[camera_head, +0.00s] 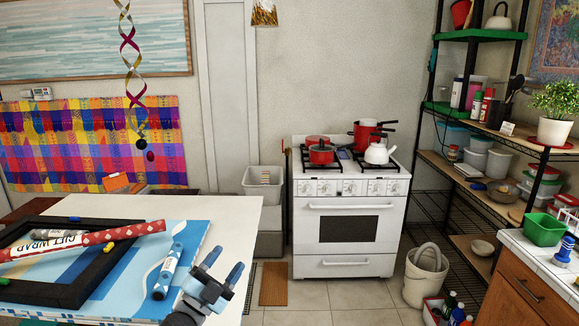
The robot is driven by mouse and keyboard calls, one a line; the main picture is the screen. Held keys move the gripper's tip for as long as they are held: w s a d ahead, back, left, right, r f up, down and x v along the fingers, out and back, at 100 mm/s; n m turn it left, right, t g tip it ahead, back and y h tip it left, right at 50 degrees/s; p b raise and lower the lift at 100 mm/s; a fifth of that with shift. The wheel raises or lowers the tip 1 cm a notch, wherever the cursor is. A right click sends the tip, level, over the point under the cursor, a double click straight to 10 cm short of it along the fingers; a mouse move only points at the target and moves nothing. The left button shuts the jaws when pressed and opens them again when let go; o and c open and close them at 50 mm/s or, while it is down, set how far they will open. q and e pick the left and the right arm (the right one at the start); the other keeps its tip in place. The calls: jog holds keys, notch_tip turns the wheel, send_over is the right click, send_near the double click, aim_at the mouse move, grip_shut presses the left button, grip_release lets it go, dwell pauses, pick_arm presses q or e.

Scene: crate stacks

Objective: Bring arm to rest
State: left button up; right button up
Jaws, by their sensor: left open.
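My left gripper (222,286) is in the lower left part of the head view, at the right edge of the white table (228,214). Its two blue fingers stand apart with nothing between them. A short blue and white roll (168,270) lies on the table just left of it, apart from the fingers. My right gripper is not in this view.
A dark frame (92,272), a red gift wrap roll (90,240) and several markers lie on the table. Crates (263,184) stand behind it. A white stove (350,215) with red pots is at the back. Shelves (468,125) and a counter stand right. Open floor lies between.

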pick_arm(q)
jog(key=s+a+f+n+g+y, duration=0.2)
jog(key=s+f+n, duration=0.3)
jog(key=s+f, duration=0.5)
jog(key=s+a+f+n+g+y+p, duration=0.1)
jog(key=s+f+n+y, duration=0.4)
jog(key=s+f, duration=0.5)
jog(key=s+a+f+n+g+y, duration=0.2)
jog(key=s+f+n+g+y, duration=0.2)
jog(key=s+f, duration=0.7)
jog(key=shift+s+a+n+g+p, duration=0.35)
jog(key=shift+s+n+g, duration=0.35)
jog(key=shift+s, duration=0.3)
